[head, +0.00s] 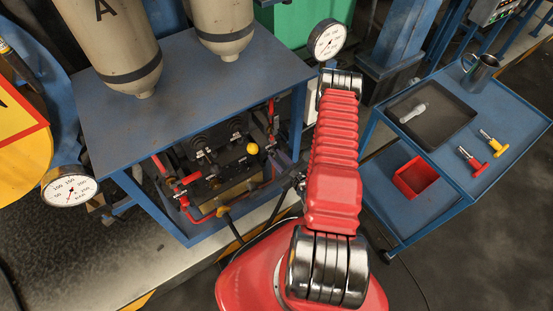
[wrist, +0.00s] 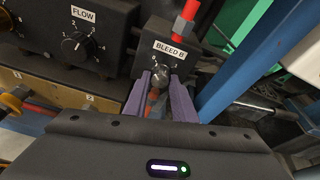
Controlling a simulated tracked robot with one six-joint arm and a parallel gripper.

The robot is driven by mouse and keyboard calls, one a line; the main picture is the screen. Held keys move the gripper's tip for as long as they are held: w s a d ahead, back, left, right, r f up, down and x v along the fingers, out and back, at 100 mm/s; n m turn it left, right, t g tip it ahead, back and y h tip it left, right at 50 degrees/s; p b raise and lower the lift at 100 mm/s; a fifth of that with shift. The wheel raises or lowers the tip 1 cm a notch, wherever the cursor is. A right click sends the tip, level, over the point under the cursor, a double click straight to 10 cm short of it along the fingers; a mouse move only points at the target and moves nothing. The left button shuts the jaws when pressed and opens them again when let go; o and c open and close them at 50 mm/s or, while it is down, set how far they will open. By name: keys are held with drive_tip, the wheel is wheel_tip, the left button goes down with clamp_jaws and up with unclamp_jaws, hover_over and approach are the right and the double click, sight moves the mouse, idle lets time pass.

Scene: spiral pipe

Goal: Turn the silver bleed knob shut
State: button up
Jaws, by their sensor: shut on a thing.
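The silver bleed knob (wrist: 160,74) sits on a dark block just under the white BLEED B label (wrist: 177,50) in the wrist view. Small markings show around it. My gripper (wrist: 162,80) has its two purple fingers on either side of the knob and is shut on it. The lower part of the knob is hidden between the fingers. In the head view my red arm reaches toward the blue bench, and the gripper and knob cannot be made out there.
A black FLOW dial (wrist: 76,45) stands left of the knob. A red fitting (wrist: 184,18) rises just above the label. A blue post (wrist: 235,70) is close on the right. In the head view, a blue cart (head: 455,165) with a tray and tools stands right of my arm.

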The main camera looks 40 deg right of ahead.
drive_tip(key=shift+w+d+r, duration=0.1)
drive_tip(key=shift+w+r, duration=0.1)
drive_tip(key=o, duration=1)
drive_tip(key=shift+s+f, duration=0.1)
drive_tip(key=shift+s, duration=0.15)
drive_tip(key=v, duration=1.3)
drive_tip(key=shift+s, duration=0.25)
